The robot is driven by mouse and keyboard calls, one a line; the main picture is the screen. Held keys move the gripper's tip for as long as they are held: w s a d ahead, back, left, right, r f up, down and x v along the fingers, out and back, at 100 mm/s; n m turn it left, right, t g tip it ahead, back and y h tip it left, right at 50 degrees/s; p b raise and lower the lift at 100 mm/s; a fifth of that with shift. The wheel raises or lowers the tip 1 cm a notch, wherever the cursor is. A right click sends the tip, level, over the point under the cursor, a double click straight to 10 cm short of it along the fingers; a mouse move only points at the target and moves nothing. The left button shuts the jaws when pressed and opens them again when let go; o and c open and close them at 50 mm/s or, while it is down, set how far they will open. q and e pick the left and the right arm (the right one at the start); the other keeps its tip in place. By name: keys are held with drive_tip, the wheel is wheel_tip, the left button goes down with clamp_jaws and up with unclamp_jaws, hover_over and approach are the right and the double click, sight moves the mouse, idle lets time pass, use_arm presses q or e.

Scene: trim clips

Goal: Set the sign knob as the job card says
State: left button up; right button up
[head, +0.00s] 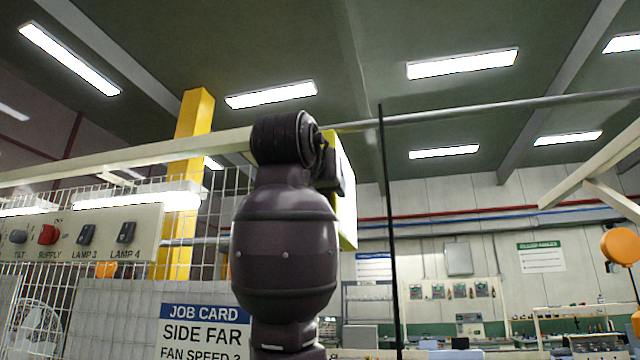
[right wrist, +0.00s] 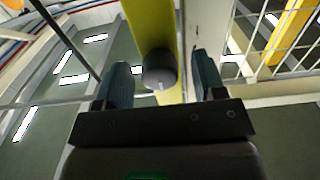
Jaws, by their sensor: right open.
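The job card (head: 205,332) is at the bottom of the head view. It reads "SIDE FAR" and "FAN SPEED", then a figure that is partly cut off; anything lower is out of frame. A dark round knob (right wrist: 160,70) shows in the right wrist view against a yellow surface, with a small pale mark at its lower edge. My right gripper (right wrist: 160,62) is open, its two fingers on either side of the knob; I cannot tell whether they touch it. In the head view, my arm hides the knob and most of a yellow-edged sign box (head: 347,195). My left gripper is not in view.
A control panel (head: 150,228) at left carries a red SUPPLY knob (head: 48,234), a TILT knob (head: 18,237) and LAMP 3 and LAMP 4 switches. A wire mesh and a yellow post (head: 193,120) stand behind. A thin dark vertical rod (head: 388,220) is right of my arm.

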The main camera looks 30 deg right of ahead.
drive_tip(key=c, duration=0.9)
drive_tip(key=shift+m, duration=0.5)
drive_tip(key=m, duration=1.6)
drive_tip(key=shift+m+p, duration=0.4)
drive_tip(key=shift+m, duration=0.3)
drive_tip(key=o, duration=0.9)
